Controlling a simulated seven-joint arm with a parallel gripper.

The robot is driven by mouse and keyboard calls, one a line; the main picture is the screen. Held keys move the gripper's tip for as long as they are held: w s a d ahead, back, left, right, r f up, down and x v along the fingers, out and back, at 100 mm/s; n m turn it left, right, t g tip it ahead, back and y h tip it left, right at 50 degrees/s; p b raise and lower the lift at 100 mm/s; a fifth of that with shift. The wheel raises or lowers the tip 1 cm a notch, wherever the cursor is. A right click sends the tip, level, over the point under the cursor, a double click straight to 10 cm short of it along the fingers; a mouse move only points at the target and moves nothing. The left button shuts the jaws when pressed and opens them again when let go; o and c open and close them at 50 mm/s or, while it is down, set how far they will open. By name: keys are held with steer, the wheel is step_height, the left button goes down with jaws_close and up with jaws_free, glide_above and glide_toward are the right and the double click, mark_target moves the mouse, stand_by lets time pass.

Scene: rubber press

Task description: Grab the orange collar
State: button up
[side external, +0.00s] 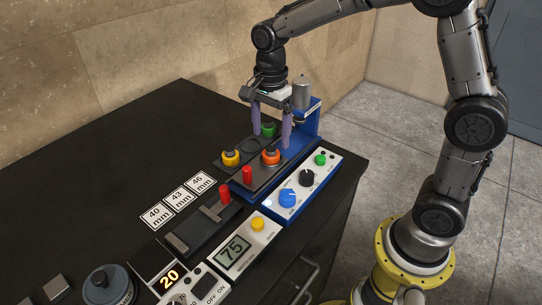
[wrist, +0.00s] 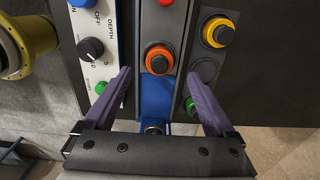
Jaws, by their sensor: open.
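The orange collar (side external: 270,160) is a ring around a dark-topped post on the grey plate by the blue press, seen in the side external view. In the wrist view the orange collar (wrist: 147,66) lies just beyond the line between my fingertips. My gripper (side external: 271,139) has two purple fingers, spread apart with nothing between them. It hangs above and behind the collar in the side external view. In the wrist view my gripper (wrist: 158,77) points towards the collar, fingers well to either side. No contact is visible.
A yellow collar (side external: 231,160) and a green collar (side external: 268,130) stand close by, the green one near a finger. The blue press frame (side external: 310,120) rises behind at right. A knob panel (side external: 288,197) lies in front, and a red post (side external: 247,175) stands left of the orange collar.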

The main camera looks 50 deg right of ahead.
mark_target(271, 148)
steer(key=shift+f, duration=2.6)
jaws_close()
